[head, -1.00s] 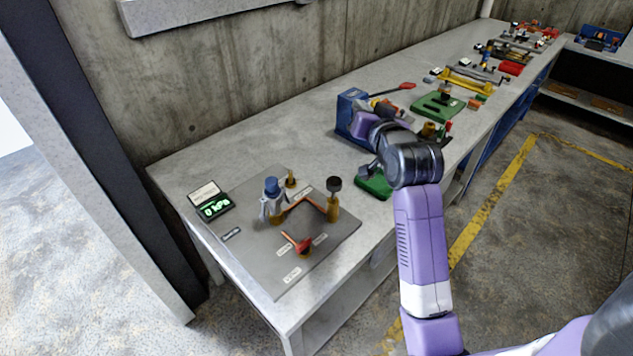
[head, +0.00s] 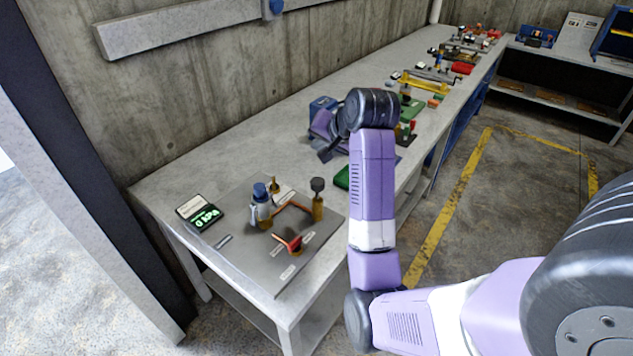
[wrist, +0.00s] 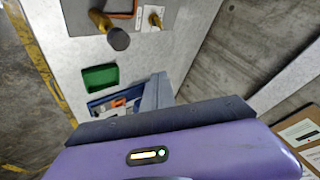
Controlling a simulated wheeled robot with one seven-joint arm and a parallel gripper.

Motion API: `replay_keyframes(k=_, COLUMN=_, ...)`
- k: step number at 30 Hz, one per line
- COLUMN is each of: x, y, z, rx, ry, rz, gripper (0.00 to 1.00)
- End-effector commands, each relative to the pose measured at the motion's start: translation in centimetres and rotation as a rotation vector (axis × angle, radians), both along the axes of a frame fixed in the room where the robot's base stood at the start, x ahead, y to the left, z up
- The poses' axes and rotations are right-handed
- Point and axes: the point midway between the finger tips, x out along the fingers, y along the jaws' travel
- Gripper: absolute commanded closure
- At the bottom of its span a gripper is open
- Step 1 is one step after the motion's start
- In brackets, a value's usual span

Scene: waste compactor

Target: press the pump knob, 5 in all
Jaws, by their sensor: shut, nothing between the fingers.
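A grey plate (head: 232,242) lies on the near end of the workbench. On it stands a round black knob (head: 317,184) on a brass post (head: 318,209). A blue-capped metal part (head: 260,191) stands to its left, and a red-handled valve (head: 291,243) is in front. The labels are too small to tell which part is the pump. The display (head: 204,217) at the plate's left reads 0 kPa. The black knob also shows in the wrist view (wrist: 118,39), apart from my gripper (wrist: 156,92). My gripper is shut and empty, above the bench beyond the plate.
More fixtures line the bench farther back. The concrete wall (head: 200,90) rises behind the bench. Floor with yellow lines (head: 440,235) is open at right.

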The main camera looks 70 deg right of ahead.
Motion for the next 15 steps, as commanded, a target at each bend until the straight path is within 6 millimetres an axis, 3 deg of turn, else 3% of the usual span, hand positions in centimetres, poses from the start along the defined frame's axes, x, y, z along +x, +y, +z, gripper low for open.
replay_keyframes(k=8, x=0.0, y=0.0, z=-0.4, rx=-0.001, ry=0.000, rz=0.000, gripper=1.00)
replay_keyframes(k=15, x=-0.1, y=0.0, z=-2.4, rx=0.000, ry=0.002, rz=0.000, gripper=1.00)
